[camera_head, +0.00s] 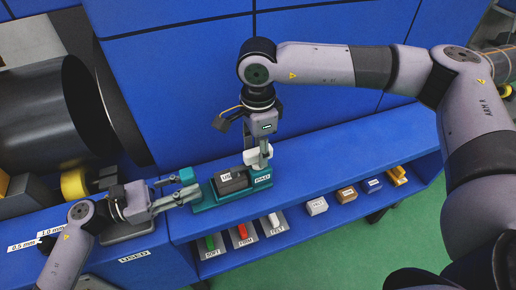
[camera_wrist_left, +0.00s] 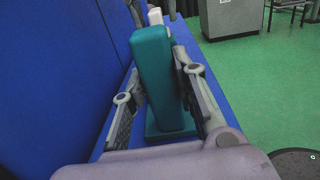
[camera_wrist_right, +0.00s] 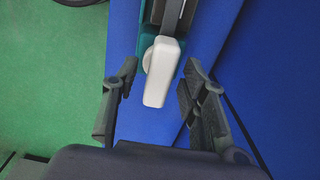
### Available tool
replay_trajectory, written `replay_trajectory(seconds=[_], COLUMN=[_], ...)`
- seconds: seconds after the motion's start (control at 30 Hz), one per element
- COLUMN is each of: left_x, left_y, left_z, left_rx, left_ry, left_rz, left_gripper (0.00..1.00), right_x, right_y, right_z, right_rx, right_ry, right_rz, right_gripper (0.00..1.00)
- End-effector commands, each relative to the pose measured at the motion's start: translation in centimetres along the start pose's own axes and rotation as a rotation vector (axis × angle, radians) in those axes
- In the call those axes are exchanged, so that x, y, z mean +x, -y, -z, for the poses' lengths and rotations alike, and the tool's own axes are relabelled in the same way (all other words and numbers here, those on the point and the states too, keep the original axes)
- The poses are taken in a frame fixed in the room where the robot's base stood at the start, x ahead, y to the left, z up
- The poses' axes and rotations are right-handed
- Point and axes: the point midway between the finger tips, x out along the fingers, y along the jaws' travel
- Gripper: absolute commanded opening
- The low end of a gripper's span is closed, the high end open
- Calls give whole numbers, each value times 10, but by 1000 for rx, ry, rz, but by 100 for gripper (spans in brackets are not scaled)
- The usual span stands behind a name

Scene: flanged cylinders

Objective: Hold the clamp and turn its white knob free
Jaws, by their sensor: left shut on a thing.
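The teal clamp (camera_head: 212,199) lies on the blue bench, with a dark labelled block (camera_head: 233,180) in its middle. My left gripper (camera_head: 190,184) is shut on the clamp's left end post; in the left wrist view the teal post (camera_wrist_left: 163,75) stands between its fingers. The white knob (camera_wrist_right: 163,72) is at the clamp's right end, partly hidden by my right gripper (camera_head: 259,150) in the head view. In the right wrist view my right gripper (camera_wrist_right: 160,75) is open, its fingers on either side of the knob with gaps showing.
Labelled slots with green, red (camera_head: 243,231) and white pieces are along the bench front. Several small blocks (camera_head: 317,205) lie on the shelf to the right. A large dark cylinder (camera_head: 55,115) and a yellow ring (camera_head: 74,184) are at the left. A blue panel rises behind.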

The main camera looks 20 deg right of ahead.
Motion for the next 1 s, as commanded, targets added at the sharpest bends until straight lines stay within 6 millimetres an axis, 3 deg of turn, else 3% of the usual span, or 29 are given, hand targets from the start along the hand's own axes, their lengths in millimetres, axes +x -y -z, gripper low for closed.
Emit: replay_trajectory(seconds=[0.33,0.9,1.0], left_x=[0,0,0], left_y=[0,0,0], left_z=[0,0,0], left_rx=[0,0,0], left_ry=[-1,-1,-1], left_rz=[-1,-1,-1], left_gripper=[0,0,0], right_x=[4,4,4], right_y=[0,0,0], right_z=[0,0,0], right_rx=[0,0,0], right_ry=[0,0,0], right_rz=[0,0,0], right_gripper=[39,1,0])
